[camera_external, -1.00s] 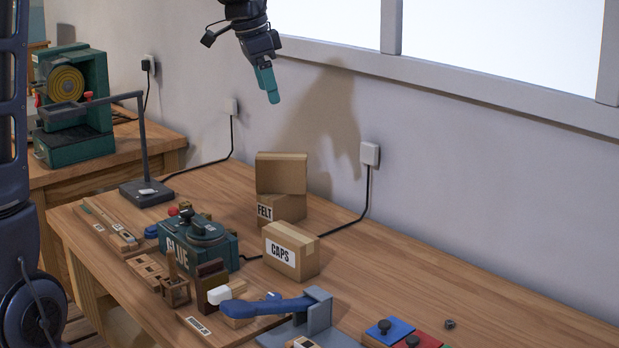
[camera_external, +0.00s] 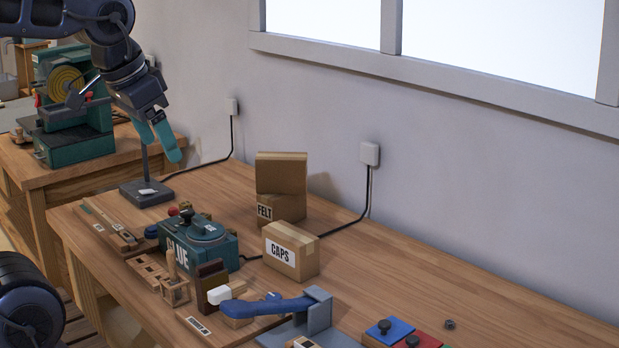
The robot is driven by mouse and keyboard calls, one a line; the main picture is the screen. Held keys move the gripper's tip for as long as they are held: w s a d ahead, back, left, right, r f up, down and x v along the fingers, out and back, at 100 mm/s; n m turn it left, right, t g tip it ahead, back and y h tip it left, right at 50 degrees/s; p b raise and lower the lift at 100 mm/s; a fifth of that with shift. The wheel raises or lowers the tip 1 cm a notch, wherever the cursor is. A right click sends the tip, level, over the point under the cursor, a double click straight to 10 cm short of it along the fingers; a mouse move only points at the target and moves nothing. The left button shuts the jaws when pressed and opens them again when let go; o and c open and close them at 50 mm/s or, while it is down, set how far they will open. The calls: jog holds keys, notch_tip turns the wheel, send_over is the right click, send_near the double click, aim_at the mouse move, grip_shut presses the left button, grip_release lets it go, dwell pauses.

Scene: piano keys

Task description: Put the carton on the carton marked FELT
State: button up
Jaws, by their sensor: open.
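The carton marked FELT (camera_external: 283,211) stands on the bench toward the back. A plain brown carton (camera_external: 281,174) rests on top of it, a little askew, with no label showing on its visible sides. My gripper (camera_external: 167,146) is open and empty, in the air at the left above the desk lamp's base, well apart from both cartons. A smaller carton marked CAPS (camera_external: 291,252) stands on the bench in front of them and to the right.
A green GLUE pot (camera_external: 200,243) sits left of the CAPS carton. A lamp base (camera_external: 147,193), wooden parts, a blue-handled tool (camera_external: 268,306) and coloured blocks (camera_external: 389,331) lie about. The right back of the bench is mostly clear. A cable runs behind the cartons.

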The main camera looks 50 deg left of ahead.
jog(key=shift+n, duration=0.3)
jog(key=s, duration=0.1)
jog(key=s+f, duration=0.2)
jog(key=shift+s+d, duration=0.25)
jog(key=shift+s, duration=0.1)
dwell(0.8)
